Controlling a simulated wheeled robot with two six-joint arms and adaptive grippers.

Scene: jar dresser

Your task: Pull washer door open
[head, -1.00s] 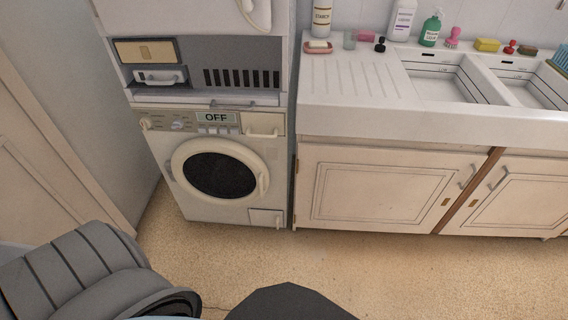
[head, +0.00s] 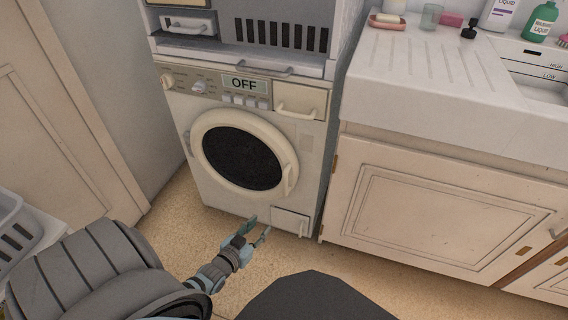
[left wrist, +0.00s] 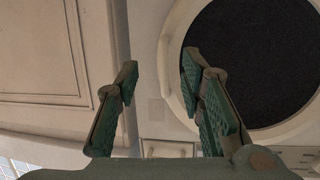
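The cream washer (head: 205,118) stands against the wall, and its panel reads OFF. Its round door (head: 210,125), with a dark window (head: 240,158), looks shut. The door handle (head: 289,180) is on the ring's right side. My left gripper (head: 259,229) is open and empty, low in front of the washer, below the handle in the picture. In the left wrist view, the open green fingers (left wrist: 159,70) point toward the washer front, with the door's dark window (left wrist: 255,60) to their right. The fingers look apart from the handle. My right gripper is not in view.
A sink counter (head: 420,75) over cabinets (head: 425,205) stands right of the washer. A panelled door (head: 60,130) is on the left, with part of a light basket (head: 15,240) below it. Floor in front of the washer is clear.

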